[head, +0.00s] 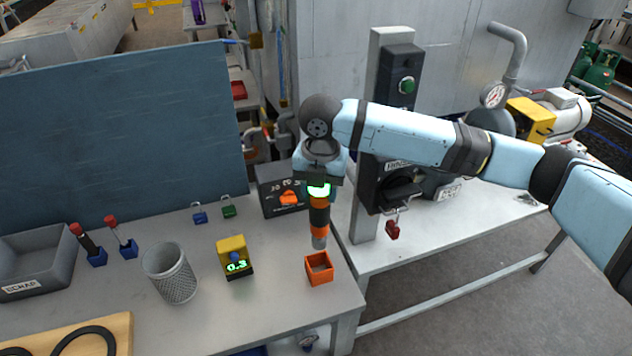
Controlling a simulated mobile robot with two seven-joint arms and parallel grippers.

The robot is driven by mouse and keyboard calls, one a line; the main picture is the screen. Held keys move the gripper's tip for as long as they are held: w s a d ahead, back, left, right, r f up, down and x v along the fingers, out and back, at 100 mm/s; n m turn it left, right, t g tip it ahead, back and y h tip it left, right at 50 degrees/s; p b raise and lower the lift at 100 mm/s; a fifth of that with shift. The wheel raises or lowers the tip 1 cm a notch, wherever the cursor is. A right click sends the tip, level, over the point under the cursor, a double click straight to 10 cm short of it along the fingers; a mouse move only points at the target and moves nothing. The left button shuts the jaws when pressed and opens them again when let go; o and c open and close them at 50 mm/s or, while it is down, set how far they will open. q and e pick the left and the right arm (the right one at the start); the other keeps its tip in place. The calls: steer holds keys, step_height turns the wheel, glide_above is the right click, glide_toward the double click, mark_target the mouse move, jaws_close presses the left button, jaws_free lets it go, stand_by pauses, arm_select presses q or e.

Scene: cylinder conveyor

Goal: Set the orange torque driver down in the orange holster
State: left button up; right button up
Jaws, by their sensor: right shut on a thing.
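The orange torque driver (319,218), orange and black with a grey tip, hangs upright with its tip down. My right gripper (319,194) is shut on its upper end. The orange holster (319,269) is a small open square box near the right front corner of the workbench. The driver's tip appears just above and behind the holster's opening in the head view; I cannot tell the exact gap. My left gripper is not in view.
A yellow gauge reading 0.3 (235,257) and a mesh cup (170,274) stand left of the holster. A dark box with an orange switch (283,191) is behind. A grey post (364,230) with a padlocked switch stands to the right.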

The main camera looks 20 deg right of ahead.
steer(key=shift+r, duration=0.25)
steer(key=shift+f+p, duration=0.55)
steer(key=shift+f, duration=0.05)
steer(key=shift+w+f, duration=0.1)
steer(key=shift+f, duration=1.8)
